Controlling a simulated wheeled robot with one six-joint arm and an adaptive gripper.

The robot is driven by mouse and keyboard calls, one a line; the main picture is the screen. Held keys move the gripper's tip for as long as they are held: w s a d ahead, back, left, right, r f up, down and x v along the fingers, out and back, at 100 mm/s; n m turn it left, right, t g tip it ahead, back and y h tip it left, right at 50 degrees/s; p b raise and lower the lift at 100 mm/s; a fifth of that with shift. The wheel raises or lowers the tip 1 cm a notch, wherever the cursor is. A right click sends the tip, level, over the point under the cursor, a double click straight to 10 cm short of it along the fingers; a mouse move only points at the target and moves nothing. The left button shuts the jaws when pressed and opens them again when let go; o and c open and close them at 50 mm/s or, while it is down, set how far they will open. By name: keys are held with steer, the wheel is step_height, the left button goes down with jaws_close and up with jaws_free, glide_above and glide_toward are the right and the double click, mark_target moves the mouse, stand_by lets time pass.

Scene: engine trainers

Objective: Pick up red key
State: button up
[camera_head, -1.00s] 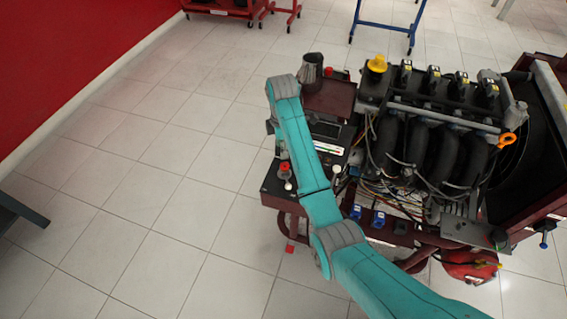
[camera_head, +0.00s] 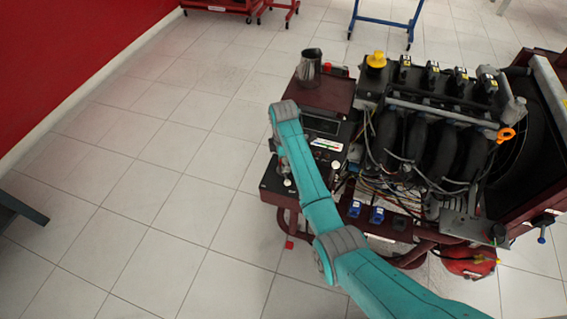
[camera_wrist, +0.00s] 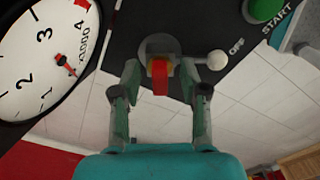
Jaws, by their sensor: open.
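The red key (camera_wrist: 160,82) sits in a round grey switch (camera_wrist: 152,45) on a dark panel (camera_wrist: 125,28), in the wrist view. My gripper (camera_wrist: 160,74) is open, with one finger on each side of the key. A gap shows between the key and each finger. In the head view my teal arm covers the key and the gripper, at the near left corner of the engine stand's panel (camera_head: 270,187).
A dial gauge (camera_wrist: 38,60), a small white knob (camera_wrist: 217,60) and a green START button (camera_wrist: 265,8) surround the switch. The engine (camera_head: 430,140) stands to the right. A metal jug (camera_head: 309,68) stands on the stand's far shelf. Tiled floor is free at left.

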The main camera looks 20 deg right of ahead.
jaws_close()
